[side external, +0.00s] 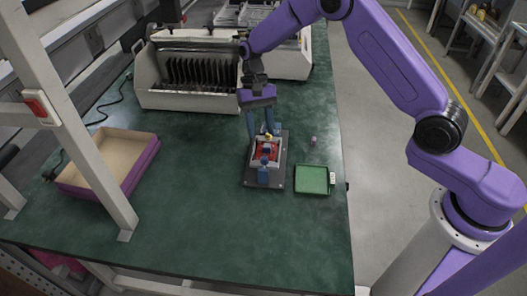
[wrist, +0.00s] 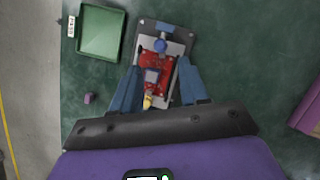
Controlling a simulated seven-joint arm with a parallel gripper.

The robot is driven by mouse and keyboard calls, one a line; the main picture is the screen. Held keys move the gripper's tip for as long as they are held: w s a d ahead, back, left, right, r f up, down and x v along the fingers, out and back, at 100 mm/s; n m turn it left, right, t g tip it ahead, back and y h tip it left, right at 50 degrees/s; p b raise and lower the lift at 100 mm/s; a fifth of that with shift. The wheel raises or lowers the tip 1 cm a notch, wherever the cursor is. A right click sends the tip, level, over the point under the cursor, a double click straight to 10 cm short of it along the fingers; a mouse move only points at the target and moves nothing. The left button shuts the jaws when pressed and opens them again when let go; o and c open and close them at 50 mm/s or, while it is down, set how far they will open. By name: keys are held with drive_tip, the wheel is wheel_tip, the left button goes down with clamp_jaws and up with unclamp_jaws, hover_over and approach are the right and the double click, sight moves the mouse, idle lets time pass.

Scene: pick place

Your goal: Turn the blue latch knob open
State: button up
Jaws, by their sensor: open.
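The blue latch knob (wrist: 161,45) sits at one end of a grey fixture plate (wrist: 181,27) that lies on the green table. It also shows in the side external view (side external: 263,176), at the near end of the fixture. A red board (wrist: 160,88) with a grey square part lies in the fixture, and a small yellow piece (wrist: 148,101) is at its other end. My gripper (wrist: 160,72) is open, its blue fingers on either side of the fixture in the wrist view. The fingers hold nothing that I can see. Their height above the fixture is hard to tell.
A green tray (side external: 328,181) with a white label lies right of the fixture in the side view. A small pink block (side external: 313,140) lies beyond it. A purple-sided box (side external: 148,166) stands left, and a white slotted machine (side external: 149,88) stands behind. The table front is clear.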

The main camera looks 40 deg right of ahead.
sight(264, 158)
drive_tip(key=x, duration=0.8)
clamp_jaws()
